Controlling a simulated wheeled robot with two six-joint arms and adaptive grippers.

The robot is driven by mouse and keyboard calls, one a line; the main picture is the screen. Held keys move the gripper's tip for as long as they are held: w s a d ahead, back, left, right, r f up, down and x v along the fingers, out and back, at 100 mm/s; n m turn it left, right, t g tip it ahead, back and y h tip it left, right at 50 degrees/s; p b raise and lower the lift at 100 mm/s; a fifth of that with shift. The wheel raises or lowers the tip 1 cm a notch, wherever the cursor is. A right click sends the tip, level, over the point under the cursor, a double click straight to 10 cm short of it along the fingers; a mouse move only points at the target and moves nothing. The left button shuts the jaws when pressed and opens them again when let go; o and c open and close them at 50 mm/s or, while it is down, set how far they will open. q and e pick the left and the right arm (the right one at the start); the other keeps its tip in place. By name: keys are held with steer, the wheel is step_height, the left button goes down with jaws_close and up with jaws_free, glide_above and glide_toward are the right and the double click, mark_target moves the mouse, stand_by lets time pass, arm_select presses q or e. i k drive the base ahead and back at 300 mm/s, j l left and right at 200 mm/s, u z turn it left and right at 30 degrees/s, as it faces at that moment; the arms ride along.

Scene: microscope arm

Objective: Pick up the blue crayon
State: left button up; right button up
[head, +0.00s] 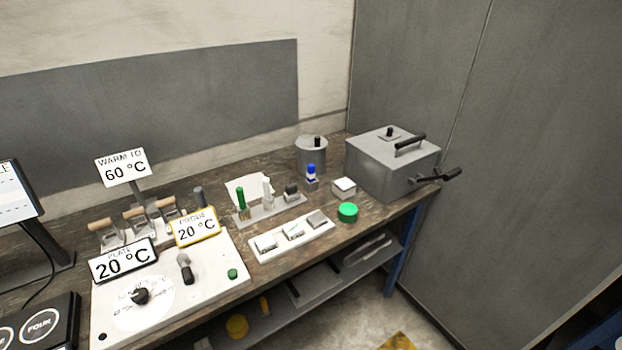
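A small upright blue-topped object (311,171) stands on the workbench between the grey pot and the white-topped block. It is the only small blue item I see on the bench; it is too small to tell whether it is a crayon or a capped vial. An upright green stick (240,198) and a white stick (267,188) stand in a grey rack (270,210) to its left. Neither of my grippers is in view.
A grey lidded box (380,170) with black handles stands at the bench's right end, and a grey pot (311,156) behind. A white tray (291,238), a green round item (348,212) and a white plate with a knob (205,275) are in front.

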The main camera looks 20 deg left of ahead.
mark_target(310, 173)
steer(key=i+l+u, duration=0.1)
steer(key=l, duration=0.25)
steer(key=i+l+u, duration=0.1)
steer(key=i+l, duration=0.2)
steer(key=i+l+u, duration=0.1)
steer(key=l, duration=0.3)
steer(key=i+l+u, duration=0.1)
steer(key=i+l, duration=0.15)
steer(key=i+l+u, duration=0.1)
steer(key=l, duration=0.4)
steer(key=i+l+u, duration=0.1)
steer(key=l, duration=0.3)
steer(key=i, duration=0.1)
